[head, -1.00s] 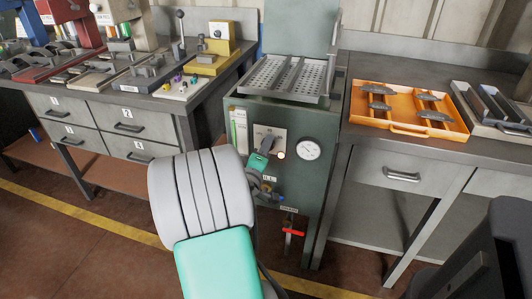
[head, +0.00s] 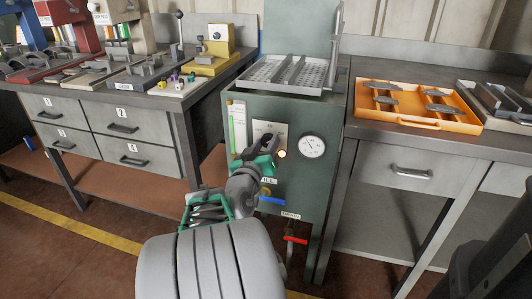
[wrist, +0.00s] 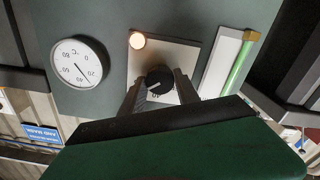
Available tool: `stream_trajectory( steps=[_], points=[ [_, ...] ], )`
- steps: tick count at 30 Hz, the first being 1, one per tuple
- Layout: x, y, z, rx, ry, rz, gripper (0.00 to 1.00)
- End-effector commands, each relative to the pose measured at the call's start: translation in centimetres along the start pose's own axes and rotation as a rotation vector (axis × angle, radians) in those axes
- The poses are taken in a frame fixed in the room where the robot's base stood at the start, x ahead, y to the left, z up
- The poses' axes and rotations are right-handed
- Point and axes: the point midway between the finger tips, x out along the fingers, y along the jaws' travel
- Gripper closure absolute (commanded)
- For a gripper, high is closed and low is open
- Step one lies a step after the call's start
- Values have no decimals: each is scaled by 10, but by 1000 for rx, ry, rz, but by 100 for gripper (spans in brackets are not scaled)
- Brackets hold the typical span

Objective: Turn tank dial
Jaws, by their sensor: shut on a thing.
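The tank (head: 318,190) is a green metal cabinet with a lit amber lamp (head: 282,154) and a round gauge (head: 312,146) on its front. The dial (wrist: 159,80) is a dark round knob on a pale plate (wrist: 180,55) in the wrist view. My gripper (wrist: 159,90) has one finger on each side of the dial and is shut on it. In the head view my gripper (head: 262,158) is at the plate and hides most of the dial.
A blue-handled valve (head: 272,200) and a red-handled valve (head: 295,239) project below the dial. A sight tube (wrist: 236,66) stands beside the plate. A perforated tray (head: 290,74) tops the tank. An orange tray (head: 416,104) with brake shoes lies on the right bench.

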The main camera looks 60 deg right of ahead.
Motion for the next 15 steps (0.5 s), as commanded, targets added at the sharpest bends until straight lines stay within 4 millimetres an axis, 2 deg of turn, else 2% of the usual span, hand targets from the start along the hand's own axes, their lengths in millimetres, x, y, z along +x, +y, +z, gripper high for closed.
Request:
stream_trajectory(
  steps=[6, 15],
  points=[
    [0, -1, 2, 100, 0, -1, 100],
    [0, 0, 1, 148, -2, 0, 100]
  ],
)
